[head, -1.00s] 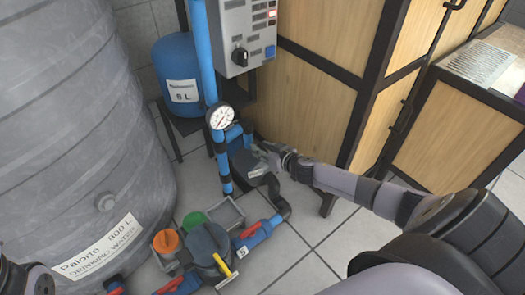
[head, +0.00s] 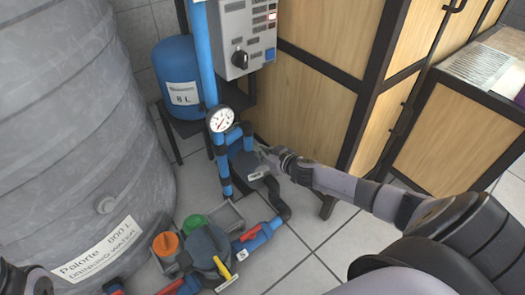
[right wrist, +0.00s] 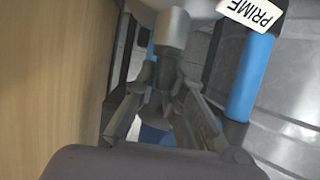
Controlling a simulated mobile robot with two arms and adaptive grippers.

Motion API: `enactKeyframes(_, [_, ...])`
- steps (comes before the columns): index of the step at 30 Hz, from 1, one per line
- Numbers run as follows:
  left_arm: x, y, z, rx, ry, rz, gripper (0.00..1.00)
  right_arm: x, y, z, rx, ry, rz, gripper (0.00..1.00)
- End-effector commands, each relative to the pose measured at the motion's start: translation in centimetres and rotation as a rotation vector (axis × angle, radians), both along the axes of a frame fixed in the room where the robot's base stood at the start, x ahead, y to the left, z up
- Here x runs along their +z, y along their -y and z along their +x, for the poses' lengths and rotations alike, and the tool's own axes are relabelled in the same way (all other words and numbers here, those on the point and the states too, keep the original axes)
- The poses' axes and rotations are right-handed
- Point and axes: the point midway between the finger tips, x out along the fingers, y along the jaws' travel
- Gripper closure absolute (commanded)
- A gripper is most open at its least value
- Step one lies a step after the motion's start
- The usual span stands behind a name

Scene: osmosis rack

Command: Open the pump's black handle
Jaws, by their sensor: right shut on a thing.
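My right gripper (head: 259,169) reaches in from the right in the head view, down at the dark pump (head: 236,152) beside the blue upright pipe. In the right wrist view its fingers (right wrist: 165,82) are closed together on a dark grey part that looks like the pump's handle. The fingers and the arm hide most of that part, so its angle cannot be told. A white PRIME label (right wrist: 252,14) shows just beyond, above a blue pipe (right wrist: 249,78). My left gripper is out of view; only some of my left arm shows at the lower left.
A pressure gauge (head: 220,119) is on the pipe under a control box (head: 243,40). A blue tank (head: 176,68) stands behind. A big grey water tank (head: 75,120) fills the left. Wooden cabinets (head: 310,90) stand close right of the pump. Valves (head: 205,250) lie in front.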

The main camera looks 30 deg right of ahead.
Motion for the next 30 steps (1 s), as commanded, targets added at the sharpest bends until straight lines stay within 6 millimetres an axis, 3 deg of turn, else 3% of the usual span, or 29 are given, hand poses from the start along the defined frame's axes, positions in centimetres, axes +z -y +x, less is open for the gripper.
enactKeyframes(8, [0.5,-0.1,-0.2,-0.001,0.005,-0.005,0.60,0.1,0.1,0.0,0.096,-0.005,-0.003,1.00])
enactKeyframes(15, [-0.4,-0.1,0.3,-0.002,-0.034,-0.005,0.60,0.0,0.0,0.1,0.240,-0.001,-0.002,1.00])
enactKeyframes(26, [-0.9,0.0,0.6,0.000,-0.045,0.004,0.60,0.0,-0.1,0.0,0.267,0.001,0.000,1.00])
enactKeyframes(27, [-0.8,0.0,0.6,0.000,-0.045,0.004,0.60,0.0,-0.1,0.0,0.267,0.001,0.000,0.89])
enactKeyframes(30, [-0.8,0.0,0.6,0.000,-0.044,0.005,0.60,0.0,-0.1,0.0,0.266,0.001,0.000,0.82])
